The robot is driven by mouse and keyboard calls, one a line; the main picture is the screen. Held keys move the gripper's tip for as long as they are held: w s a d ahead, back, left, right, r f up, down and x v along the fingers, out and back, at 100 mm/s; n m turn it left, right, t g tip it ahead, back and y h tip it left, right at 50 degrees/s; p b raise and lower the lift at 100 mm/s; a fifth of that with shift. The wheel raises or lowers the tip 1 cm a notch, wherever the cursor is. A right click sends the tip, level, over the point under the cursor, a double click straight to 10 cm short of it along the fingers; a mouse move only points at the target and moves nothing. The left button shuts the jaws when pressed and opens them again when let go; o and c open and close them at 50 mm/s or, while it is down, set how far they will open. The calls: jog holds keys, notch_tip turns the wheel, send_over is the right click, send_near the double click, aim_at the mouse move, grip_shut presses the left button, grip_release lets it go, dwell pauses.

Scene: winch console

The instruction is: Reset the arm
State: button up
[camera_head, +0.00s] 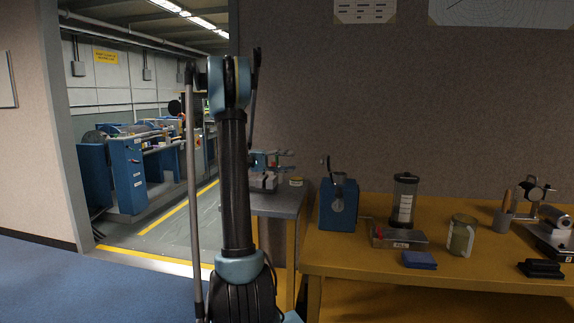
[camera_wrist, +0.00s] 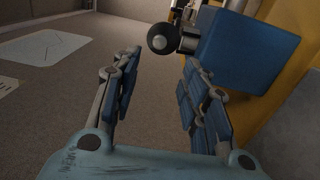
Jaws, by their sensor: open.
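My gripper (camera_head: 287,161) is open, its fingers pointing right over the small grey table, left of a blue winch box (camera_head: 338,208). In the wrist view my gripper (camera_wrist: 160,62) has its two padded fingers spread, with nothing gripped. A round black knob (camera_wrist: 162,38) on a short metal stem shows just beyond the gap between the fingertips, apart from both. The blue box (camera_wrist: 247,48) stands behind it to the right. In the head view a dark upright handle (camera_head: 326,166) shows at the box's upper left. My arm hides part of the small table.
The yellow workbench (camera_head: 440,283) holds a clear cylinder (camera_head: 404,200), a glass jar (camera_head: 461,236), a blue block (camera_head: 419,260) and a black stand at right. A small grey table (camera_head: 284,201) adjoins it. A doorway and blue machines (camera_head: 130,170) lie left.

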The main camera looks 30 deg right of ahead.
jog(key=s+a+f+n+t+y, duration=0.2)
jog(key=s+a+f+t+y, duration=0.2)
jog(key=s+a+f, duration=0.3)
jog(key=s+a+f+n+t+y, duration=0.3)
jog(key=s+a+f+t+y, duration=0.2)
jog(key=a, duration=1.1)
jog(key=s+a+f+n+t+y, duration=0.3)
jog(key=s+a+f+t+y, duration=0.2)
jog(key=s+a+f, duration=0.6)
jog(key=shift+s+a+f, duration=0.15)
jog(key=shift+s+a, duration=0.2)
jog(key=shift+s, duration=0.6)
jog(key=shift+c, duration=0.3)
